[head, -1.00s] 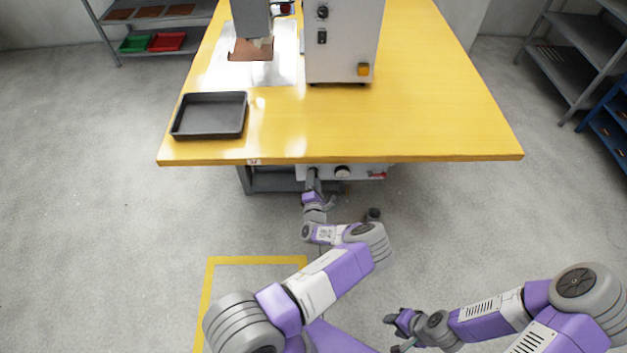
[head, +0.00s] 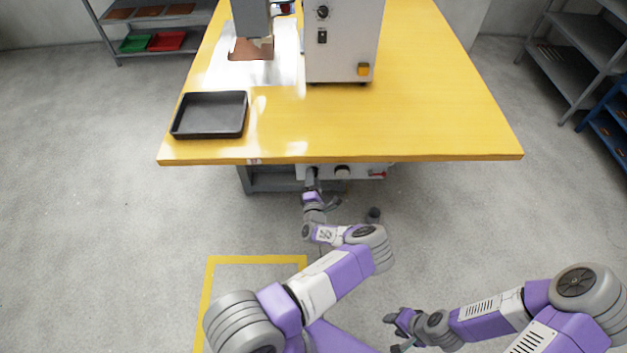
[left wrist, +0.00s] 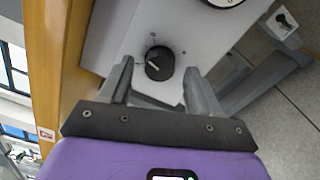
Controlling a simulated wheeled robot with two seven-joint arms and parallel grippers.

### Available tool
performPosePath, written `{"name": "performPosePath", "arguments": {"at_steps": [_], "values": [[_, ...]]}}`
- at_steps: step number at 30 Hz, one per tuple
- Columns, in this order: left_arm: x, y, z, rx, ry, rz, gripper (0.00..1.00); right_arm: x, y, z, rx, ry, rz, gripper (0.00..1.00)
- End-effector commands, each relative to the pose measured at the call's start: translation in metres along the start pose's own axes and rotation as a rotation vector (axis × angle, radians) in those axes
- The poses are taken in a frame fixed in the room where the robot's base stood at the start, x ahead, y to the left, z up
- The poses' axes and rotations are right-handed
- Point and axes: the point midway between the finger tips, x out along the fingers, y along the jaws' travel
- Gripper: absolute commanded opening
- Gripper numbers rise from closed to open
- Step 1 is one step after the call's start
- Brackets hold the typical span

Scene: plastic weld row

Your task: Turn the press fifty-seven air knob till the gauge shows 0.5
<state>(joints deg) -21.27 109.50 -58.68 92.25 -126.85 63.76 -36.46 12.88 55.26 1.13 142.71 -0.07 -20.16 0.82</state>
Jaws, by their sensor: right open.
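The black air knob (left wrist: 159,63) sits on a pale panel in the left wrist view, with a light pointer mark on its face and small marks around it. My left gripper (left wrist: 160,85) is open, one finger to each side of the knob, with visible gaps. In the head view my left gripper (head: 312,174) is at the panel (head: 326,172) under the table's front edge and hides the knob. The round gauge (left wrist: 226,2) is cut off at the top of the left wrist view; its reading cannot be seen. My right gripper (head: 396,330) is open and empty, low over the floor.
The yellow table (head: 440,125) overhangs the panel; its edge (left wrist: 45,60) runs close along the left in the wrist view. A dark tray (head: 210,115) and the press (head: 342,45) stand on top. A small fitting (left wrist: 283,19) sits beyond the gauge.

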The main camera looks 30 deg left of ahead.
Motion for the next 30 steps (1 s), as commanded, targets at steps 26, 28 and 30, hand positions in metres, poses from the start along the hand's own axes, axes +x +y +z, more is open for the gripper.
{"name": "performPosePath", "arguments": {"at_steps": [26, 28, 30], "values": [[-0.075, 0.001, 0.001, 0.0, -0.002, 0.0, 0.62, -0.023, -0.009, 0.001, 0.0, 0.0, 0.0, 0.43], [-0.076, 0.0, 0.0, -0.001, -0.001, 0.001, 0.62, -0.023, -0.009, 0.001, 0.0, 0.0, 0.0, 0.43], [-0.076, 0.0, 0.0, -0.001, -0.001, 0.001, 0.62, -0.023, -0.009, 0.001, 0.0, 0.0, 0.0, 0.43]]}}
